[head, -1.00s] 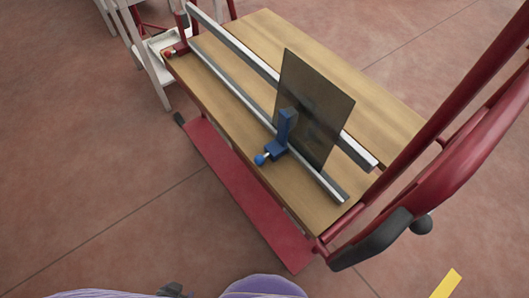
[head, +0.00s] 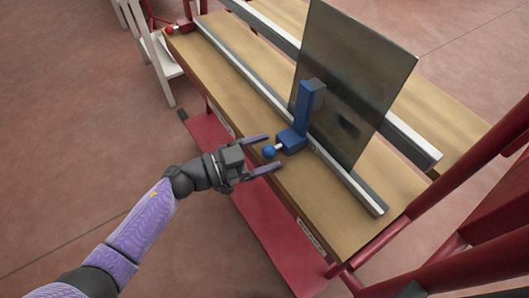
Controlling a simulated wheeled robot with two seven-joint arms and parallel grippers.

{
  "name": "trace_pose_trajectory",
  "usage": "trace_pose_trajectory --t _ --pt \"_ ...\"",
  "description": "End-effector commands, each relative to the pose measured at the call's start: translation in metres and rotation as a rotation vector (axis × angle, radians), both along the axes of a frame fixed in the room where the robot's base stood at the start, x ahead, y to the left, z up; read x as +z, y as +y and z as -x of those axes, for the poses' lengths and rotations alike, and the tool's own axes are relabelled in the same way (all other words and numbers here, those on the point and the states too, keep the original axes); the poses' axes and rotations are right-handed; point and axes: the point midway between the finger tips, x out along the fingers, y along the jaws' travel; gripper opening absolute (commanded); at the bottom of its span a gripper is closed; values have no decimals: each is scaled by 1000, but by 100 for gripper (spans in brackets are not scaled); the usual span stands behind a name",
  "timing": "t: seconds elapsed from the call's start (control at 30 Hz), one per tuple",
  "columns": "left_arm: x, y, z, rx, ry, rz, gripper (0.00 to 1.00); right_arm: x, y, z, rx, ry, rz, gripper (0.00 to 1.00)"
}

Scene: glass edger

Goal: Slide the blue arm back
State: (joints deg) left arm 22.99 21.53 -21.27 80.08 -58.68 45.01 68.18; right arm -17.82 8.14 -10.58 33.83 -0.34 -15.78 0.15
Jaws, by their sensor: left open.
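The blue arm (head: 302,116) stands upright on the near metal rail (head: 236,66), close against a dark glass pane (head: 352,80). A round blue knob (head: 269,151) sticks out from its base toward my left gripper. My left gripper (head: 273,153) is open, its two purple fingers on either side of the knob in the picture. I cannot tell whether they touch it. My right gripper is not in view.
The rails lie along a wooden bench top (head: 325,205) on a red frame with a low red shelf (head: 275,238). Red bars (head: 465,185) stand at the right. A red fitting with a knob (head: 171,29) sits at the far rail end. White legs (head: 155,70) stand at the left.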

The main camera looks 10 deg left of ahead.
Motion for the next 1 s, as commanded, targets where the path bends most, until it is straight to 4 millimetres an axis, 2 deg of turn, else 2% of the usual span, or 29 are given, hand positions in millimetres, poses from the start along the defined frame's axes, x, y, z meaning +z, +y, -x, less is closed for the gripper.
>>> trace_pose_trajectory --t 0.27,0.63,1.0 --pt "1 -3 -2 1 0 0 78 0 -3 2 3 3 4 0" --pt "0 -3 -2 1 1 1 0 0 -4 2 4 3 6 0" --pt "0 -2 -1 1 1 0 0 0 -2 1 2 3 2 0"
